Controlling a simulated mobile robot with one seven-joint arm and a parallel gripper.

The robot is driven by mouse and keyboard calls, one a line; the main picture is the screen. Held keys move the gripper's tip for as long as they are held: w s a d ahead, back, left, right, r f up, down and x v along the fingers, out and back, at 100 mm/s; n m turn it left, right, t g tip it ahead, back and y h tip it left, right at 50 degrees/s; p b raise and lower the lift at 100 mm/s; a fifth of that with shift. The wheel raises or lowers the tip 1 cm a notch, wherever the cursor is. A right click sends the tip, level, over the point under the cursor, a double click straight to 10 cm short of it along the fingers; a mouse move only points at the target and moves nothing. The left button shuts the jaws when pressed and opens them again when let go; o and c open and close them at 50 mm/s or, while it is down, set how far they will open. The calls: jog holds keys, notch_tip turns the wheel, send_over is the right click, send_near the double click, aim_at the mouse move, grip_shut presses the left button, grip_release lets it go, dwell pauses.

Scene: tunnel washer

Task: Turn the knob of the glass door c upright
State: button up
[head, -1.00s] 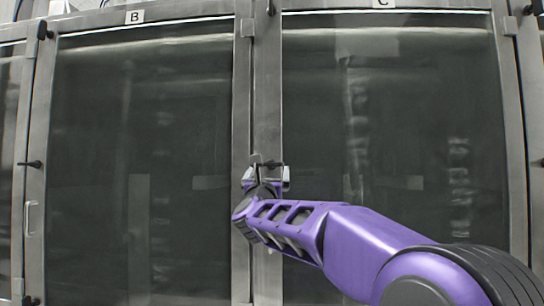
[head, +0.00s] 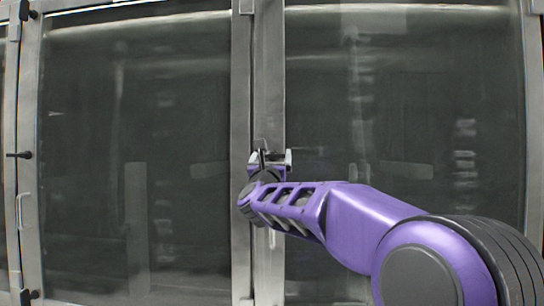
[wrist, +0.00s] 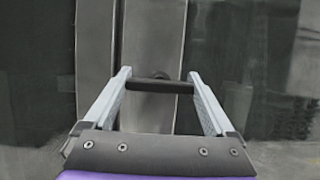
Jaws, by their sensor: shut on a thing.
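The glass door c (head: 410,110) is the large dark pane on the right of the head view. Its black knob (wrist: 158,86) lies across the metal post in the wrist view, about square to the post's upright edges, so it is roughly level. My gripper (head: 270,160) is at the post between the two panes in the head view. In the wrist view, my gripper's fingers (wrist: 159,88) close on the two ends of the knob. In the head view the knob is mostly hidden by my gripper.
Another glass door (head: 135,150) fills the left. Its frame bears a black knob (head: 20,155) and a pale pull handle (head: 24,210) at the far left. The metal post (head: 268,70) runs upright between the panes. The space before both panes looks clear.

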jog(key=c, duration=0.6)
